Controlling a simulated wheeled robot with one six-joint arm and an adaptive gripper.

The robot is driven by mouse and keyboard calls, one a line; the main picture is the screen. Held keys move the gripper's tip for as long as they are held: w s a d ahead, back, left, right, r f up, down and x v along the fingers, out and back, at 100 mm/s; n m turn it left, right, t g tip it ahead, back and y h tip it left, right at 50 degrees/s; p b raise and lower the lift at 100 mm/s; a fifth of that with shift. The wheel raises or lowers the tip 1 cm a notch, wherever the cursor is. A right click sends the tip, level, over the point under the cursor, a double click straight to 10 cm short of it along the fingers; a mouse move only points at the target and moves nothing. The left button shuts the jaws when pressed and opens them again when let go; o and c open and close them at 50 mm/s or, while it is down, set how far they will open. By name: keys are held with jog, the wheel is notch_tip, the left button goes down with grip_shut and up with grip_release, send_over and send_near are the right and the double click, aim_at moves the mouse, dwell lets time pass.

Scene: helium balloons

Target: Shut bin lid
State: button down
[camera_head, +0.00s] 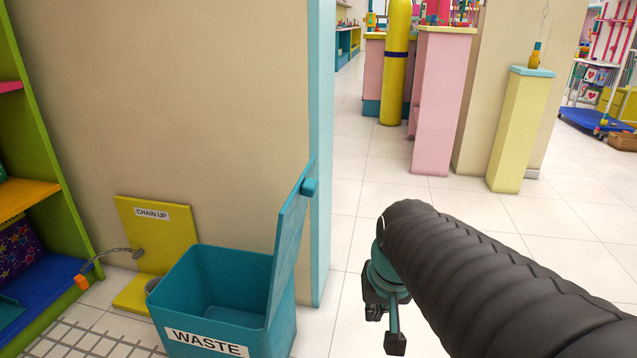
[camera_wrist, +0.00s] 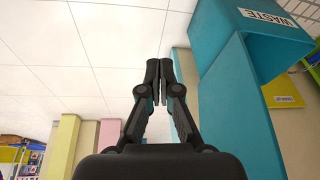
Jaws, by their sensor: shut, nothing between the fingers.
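The teal waste bin (camera_head: 284,325) stands at the lower left of the head view, with a white WASTE label on its front. Its lid (camera_head: 290,235) is open, standing steeply up from the right rim and leaning slightly right, with a small handle block (camera_head: 311,187) at its top edge. The inside looks empty. My gripper (camera_head: 386,322) is to the right of the lid and apart from it. In the wrist view my gripper (camera_wrist: 159,70) is shut and empty, with the lid (camera_wrist: 238,110) and bin (camera_wrist: 250,48) to its right.
A beige wall with a teal edge (camera_head: 321,150) stands behind the bin. A yellow CHAIN UP stand (camera_head: 170,245) and a chain are left of it, beside colourful shelves (camera_head: 40,150). A pink pedestal (camera_head: 441,100) and a yellow pedestal (camera_head: 521,130) stand farther back. Tiled floor between is clear.

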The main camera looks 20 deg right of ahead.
jog(key=w+d+r+m+t+y+p, duration=0.1)
jog(key=w+d+r+m+y+p, duration=0.1)
jog(key=w+d+r+m+y, duration=0.45)
jog(key=w+d+r+m+t+y+p, duration=0.15)
jog(key=w+d+r+m, duration=0.25)
jog(key=w+d+m, duration=0.5)
jog(key=w+a+r+m+y, duration=0.2)
jog(key=w+a+r+m, duration=0.1)
jog(key=a+r+m, duration=0.15)
jog(key=w+a+f, duration=0.2)
jog(key=a, duration=0.3)
jog(key=w+a+f+b, duration=0.1)
jog(key=w+a+f, duration=0.1)
jog(key=a, duration=0.4)
jog(key=shift+w, duration=0.75)
jog(key=shift+f, duration=0.1)
